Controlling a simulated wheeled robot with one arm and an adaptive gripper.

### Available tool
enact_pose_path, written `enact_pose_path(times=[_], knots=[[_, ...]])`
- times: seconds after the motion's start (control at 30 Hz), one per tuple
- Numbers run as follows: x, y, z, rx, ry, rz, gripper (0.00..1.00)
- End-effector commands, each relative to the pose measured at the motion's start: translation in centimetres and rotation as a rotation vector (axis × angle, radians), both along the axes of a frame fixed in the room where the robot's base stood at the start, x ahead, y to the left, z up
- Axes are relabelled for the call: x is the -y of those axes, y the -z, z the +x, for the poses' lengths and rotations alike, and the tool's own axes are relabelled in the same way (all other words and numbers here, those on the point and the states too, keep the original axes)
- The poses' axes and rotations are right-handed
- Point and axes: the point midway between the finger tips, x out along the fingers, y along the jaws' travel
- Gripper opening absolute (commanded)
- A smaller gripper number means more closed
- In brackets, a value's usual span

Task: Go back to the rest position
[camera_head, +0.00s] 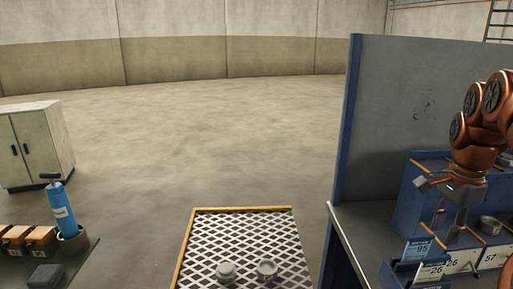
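My orange-brown arm reaches in from the right edge. My grey gripper (453,226) hangs from it, pointing down over a blue rack (405,208) on the bench at the right. The gripper is small and dark against the rack, so I cannot tell whether its fingers are apart or closed, or whether they hold anything. Number cards (418,249) line the rack's front, reading 95, 26, 26 and 57.
A tall grey panel (425,95) with a blue edge stands behind the rack. A yellow-edged mesh tray (240,213) holds two round grey pieces (226,271). At left are a blue cylinder (62,210), wooden blocks (40,236) and a cabinet (38,145). The middle floor is clear.

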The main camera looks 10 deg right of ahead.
Motion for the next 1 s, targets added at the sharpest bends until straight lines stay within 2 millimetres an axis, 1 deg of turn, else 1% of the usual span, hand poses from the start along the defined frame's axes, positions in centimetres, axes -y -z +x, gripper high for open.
enact_pose_path(times=[0.07,0.17,0.2,0.27,0.3,0.37,0.4,0.47,0.5,0.57,0.6,0.7,0.77,0.83,1.0], knots=[[-1.8,0.0,0.3,0.001,-0.081,-0.002,0.35],[-5.2,0.5,0.6,-0.004,-0.244,-0.004,0.35],[-6.9,0.7,0.6,-0.005,-0.32,-0.004,0.35],[-9.4,1.2,0.3,-0.012,-0.436,-0.002,0.35],[-10.9,1.5,0.1,-0.016,-0.511,-0.001,0.35],[-13.2,2.1,-0.5,-0.02,-0.619,0.0,0.35],[-14.7,2.6,-1.0,-0.025,-0.69,0.003,0.35],[-16.7,3.4,-1.9,-0.037,-0.792,0.008,0.35],[-18.0,3.9,-2.5,-0.041,-0.858,0.012,0.35],[-19.9,4.7,-3.6,-0.047,-0.954,0.017,0.35],[-21.0,5.4,-4.5,-0.057,-1.014,0.023,0.35],[-23.5,7.0,-6.8,-0.071,-1.159,0.038,0.35],[-24.8,8.1,-8.2,-0.081,-1.241,0.047,0.35],[-26.1,9.4,-10.2,-0.094,-1.331,0.064,0.35],[-28.3,12.3,-14.4,-0.112,-1.511,0.097,0.35]])
